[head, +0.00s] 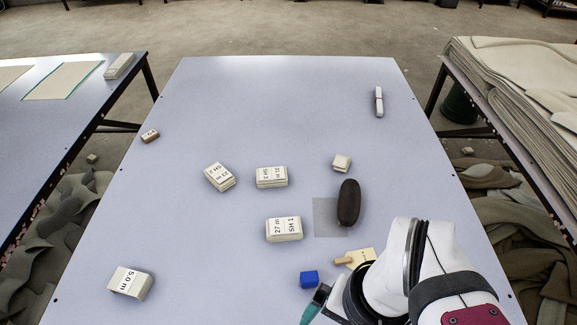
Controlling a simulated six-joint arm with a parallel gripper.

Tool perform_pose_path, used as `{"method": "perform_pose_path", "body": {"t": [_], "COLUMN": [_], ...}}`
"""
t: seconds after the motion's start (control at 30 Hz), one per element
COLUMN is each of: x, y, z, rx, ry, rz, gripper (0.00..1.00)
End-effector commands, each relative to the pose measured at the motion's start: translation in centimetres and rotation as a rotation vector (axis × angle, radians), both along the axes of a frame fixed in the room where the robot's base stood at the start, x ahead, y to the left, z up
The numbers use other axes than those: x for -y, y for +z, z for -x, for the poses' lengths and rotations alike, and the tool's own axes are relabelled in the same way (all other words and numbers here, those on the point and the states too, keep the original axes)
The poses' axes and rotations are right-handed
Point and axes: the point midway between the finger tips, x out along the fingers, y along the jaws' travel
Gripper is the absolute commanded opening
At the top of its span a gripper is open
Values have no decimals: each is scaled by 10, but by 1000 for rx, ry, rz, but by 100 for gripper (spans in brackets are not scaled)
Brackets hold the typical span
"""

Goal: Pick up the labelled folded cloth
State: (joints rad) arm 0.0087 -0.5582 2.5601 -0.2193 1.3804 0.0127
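Several small cream folded cloths with printed labels lie on the pale table (280,85). One reads "27 m SH 1" (284,229), right of the table's left half. A "21 m SH 3" cloth (271,177) lies behind it, and a tilted "SH 2" cloth (219,177) lies left of that. A "5.0 m" cloth (131,283) lies at the front left.
A small cream block (341,163), a brown block (150,136) and a white stick (379,102) lie farther back. The left front is mostly clear.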

Motion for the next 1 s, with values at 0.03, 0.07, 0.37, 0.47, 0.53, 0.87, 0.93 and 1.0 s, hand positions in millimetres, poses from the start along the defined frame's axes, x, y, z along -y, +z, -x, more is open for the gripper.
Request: {"method": "perform_pose_path", "body": {"t": [0.03,0.07,0.37,0.47,0.53,0.87,0.93,1.0], "x": [0,0,0,0,0,3,-11,-37], "y": [0,0,0,0,0,14,7,-8], "z": [0,0,0,0,0,-74,-120,-165], "rx": [0,0,0,0,0,-154,-243,-338], "ry": [0,0,0,0,0,621,945,1253], "rz": [0,0,0,0,0,204,314,427], "gripper": [98,98,98,100,100,100,100,100]}}
